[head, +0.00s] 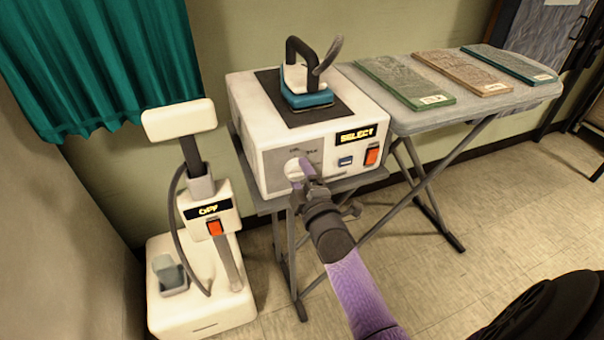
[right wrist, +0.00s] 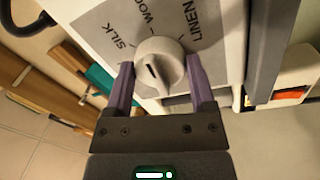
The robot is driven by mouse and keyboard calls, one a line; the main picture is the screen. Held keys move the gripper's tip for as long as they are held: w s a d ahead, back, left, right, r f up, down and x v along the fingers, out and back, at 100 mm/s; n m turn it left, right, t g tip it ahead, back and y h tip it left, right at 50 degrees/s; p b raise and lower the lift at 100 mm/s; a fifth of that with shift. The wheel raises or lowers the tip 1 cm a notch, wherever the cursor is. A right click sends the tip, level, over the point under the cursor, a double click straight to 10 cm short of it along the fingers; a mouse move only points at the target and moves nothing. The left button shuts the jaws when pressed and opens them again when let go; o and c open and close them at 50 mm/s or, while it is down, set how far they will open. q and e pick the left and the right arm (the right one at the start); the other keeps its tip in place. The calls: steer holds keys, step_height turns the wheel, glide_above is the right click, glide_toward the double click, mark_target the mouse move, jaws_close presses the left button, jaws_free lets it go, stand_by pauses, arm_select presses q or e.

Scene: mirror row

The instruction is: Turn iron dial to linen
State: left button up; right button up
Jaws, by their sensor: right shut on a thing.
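The iron station (head: 300,135) is a white box with a round white dial (head: 294,168) on its front, left of a display reading SELECT. In the right wrist view the dial (right wrist: 160,58) has a short dark mark on its face. Around it are the labels SILK, WOOL (partly hidden) and LINEN (right wrist: 192,18). I cannot tell which label the mark points at. My right gripper (head: 306,172) is shut on the dial, a purple finger on each side of it. My left gripper is out of view.
A teal and white iron (head: 306,90) stands on the station's dark pad. A red switch (head: 372,155) is right of the dial. A white steamer base (head: 200,300) with an OFF display stands at the left. An ironing board (head: 465,115) holds three fabric panels.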

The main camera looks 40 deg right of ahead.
steer(key=m+p, duration=0.1)
steer(key=m, duration=0.3)
steer(key=shift+a+h, duration=0.1)
steer(key=shift+h, duration=0.2)
steer(key=m+p, duration=0.2)
steer(key=m, duration=0.3)
steer(key=shift+g, duration=0.3)
steer(key=shift+m, duration=0.7)
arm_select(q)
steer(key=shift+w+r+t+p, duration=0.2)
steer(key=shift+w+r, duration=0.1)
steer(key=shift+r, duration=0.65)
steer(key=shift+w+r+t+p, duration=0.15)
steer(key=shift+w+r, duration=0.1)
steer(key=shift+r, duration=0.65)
arm_select(e)
steer(key=shift+a+m, duration=0.1)
steer(key=shift+m, duration=0.6)
steer(key=shift+f, duration=0.1)
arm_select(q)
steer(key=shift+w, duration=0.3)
arm_select(e)
steer(key=o, duration=1.2)
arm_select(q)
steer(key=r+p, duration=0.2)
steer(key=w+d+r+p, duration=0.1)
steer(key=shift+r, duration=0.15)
arm_select(e)
steer(key=v, duration=1)
